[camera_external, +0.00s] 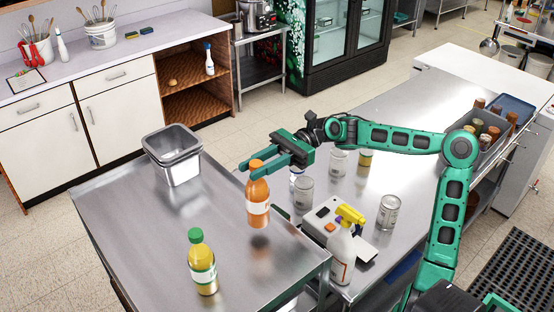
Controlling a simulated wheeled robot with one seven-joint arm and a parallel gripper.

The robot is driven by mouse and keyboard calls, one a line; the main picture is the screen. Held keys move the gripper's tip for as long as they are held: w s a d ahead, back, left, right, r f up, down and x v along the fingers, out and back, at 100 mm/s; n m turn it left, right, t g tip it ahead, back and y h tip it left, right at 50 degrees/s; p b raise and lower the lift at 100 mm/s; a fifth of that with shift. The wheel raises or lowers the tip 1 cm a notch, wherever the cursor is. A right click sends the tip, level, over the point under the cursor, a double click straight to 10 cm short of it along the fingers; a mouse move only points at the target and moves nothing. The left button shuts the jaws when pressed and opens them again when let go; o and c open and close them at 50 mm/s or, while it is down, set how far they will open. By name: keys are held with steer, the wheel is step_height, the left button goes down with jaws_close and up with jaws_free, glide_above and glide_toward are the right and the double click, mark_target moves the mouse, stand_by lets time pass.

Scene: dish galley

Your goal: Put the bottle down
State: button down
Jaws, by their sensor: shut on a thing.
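An orange bottle (258,192) with an orange cap and a pale label is held upright in my gripper (259,170). The gripper is shut around the upper part of the bottle, with its fingers reaching in from the right. The bottle hangs over the right part of the left steel table (130,215). A gap shows between its base and its reflection, so it looks a little above the surface. A second bottle (202,262), yellow with a green cap, stands upright on the same table, nearer the camera and to the left.
An empty steel pan (174,155) stands at the table's back. Bare steel lies between pan and bottles.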

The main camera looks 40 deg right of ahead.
steer(key=shift+w+d+f, duration=0.1)
steer(key=shift+f, duration=1.95)
steer(key=c, duration=1.4)
jaws_free()
steer(key=shift+f, duration=0.1)
steer(key=shift+c, duration=0.2)
steer(key=d, duration=1.2)
